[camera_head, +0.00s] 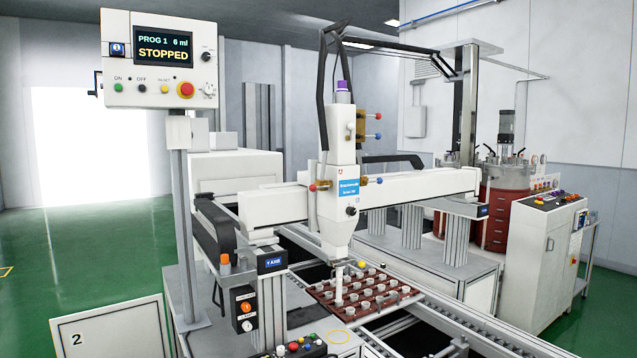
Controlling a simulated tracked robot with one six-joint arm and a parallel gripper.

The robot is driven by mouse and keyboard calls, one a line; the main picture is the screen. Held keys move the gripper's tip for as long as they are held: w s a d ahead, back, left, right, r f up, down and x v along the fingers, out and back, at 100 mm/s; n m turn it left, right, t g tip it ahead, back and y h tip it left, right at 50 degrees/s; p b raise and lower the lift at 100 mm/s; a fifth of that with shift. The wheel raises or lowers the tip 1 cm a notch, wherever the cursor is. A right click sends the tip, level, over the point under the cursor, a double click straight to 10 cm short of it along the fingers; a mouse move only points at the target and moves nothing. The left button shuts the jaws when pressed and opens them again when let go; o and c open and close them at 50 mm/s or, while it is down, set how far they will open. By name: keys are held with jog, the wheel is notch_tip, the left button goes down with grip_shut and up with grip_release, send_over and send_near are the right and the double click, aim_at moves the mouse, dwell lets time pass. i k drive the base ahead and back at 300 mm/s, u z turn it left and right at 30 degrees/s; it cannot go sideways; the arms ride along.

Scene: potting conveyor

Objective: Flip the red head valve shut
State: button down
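The white dispensing head (338,200) hangs from the gantry beam above the conveyor. Two red-knobbed valve levers show on it. The upper red lever (376,116) sticks out to the right from a brass-coloured block, above a blue-knobbed lever (376,137). The lower red lever (313,187) sticks out at the left side of the head, level with another blue-knobbed lever (378,181) on the right. Which red one is the head valve, and whether it is open, I cannot tell. My gripper is not in view.
A control panel (160,60) reads "PROG 1 6 ml STOPPED". A dark red tray (320,290) with several small pale parts sits on the conveyor under the nozzle. Red tanks (505,205) and a white cabinet (540,260) stand at right. Green floor (90,245) is clear at left.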

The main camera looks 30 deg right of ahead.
aim_at(313, 188)
jog(key=u, duration=0.05)
jog(key=i, duration=1)
jog(key=z, duration=0.05)
